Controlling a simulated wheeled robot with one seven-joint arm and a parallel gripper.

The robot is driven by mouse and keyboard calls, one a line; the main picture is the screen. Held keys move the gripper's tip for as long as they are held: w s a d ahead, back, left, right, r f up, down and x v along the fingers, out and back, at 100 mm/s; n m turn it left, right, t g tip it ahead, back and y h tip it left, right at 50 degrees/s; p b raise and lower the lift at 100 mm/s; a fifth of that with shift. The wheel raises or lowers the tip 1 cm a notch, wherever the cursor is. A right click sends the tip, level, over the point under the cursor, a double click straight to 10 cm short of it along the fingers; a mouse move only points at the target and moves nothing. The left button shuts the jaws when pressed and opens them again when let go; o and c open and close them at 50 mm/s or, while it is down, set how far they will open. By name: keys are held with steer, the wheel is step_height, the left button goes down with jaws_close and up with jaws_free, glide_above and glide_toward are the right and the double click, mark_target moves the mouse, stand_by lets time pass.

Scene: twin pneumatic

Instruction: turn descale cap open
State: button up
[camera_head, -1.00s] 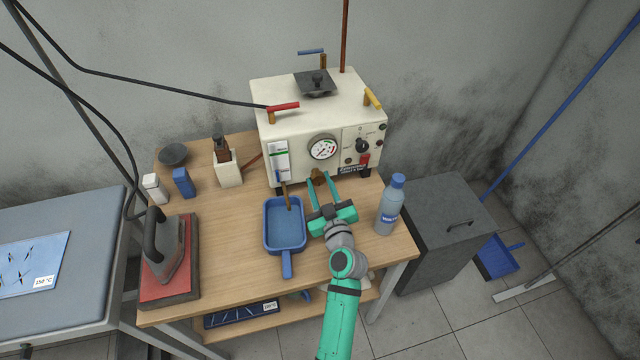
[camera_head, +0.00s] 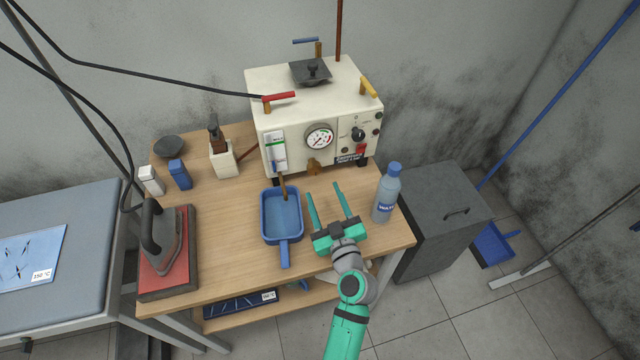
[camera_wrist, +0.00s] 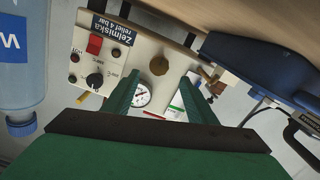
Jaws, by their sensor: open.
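The brass descale cap (camera_head: 313,166) sits low on the front of the cream boiler (camera_head: 292,163); it shows as a round brass knob (camera_wrist: 159,66) in the wrist view. My teal gripper (camera_head: 323,189) is open and empty over the table, in front of the boiler. Its fingers point toward the boiler and stand apart from the cap. In the wrist view the cap lies between and beyond the spread fingertips (camera_wrist: 163,76). I cannot tell how far the cap is turned.
A blue tray (camera_head: 284,241) lies left of my gripper, with a brown-handled item in it. A water bottle (camera_head: 386,195) stands close on the right. The boiler front has a gauge (camera_head: 319,138), a black knob (camera_head: 358,135) and a red switch (camera_head: 361,149). An iron (camera_head: 163,240) stands far left.

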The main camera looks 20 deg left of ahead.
steer(key=shift+v, duration=1.1)
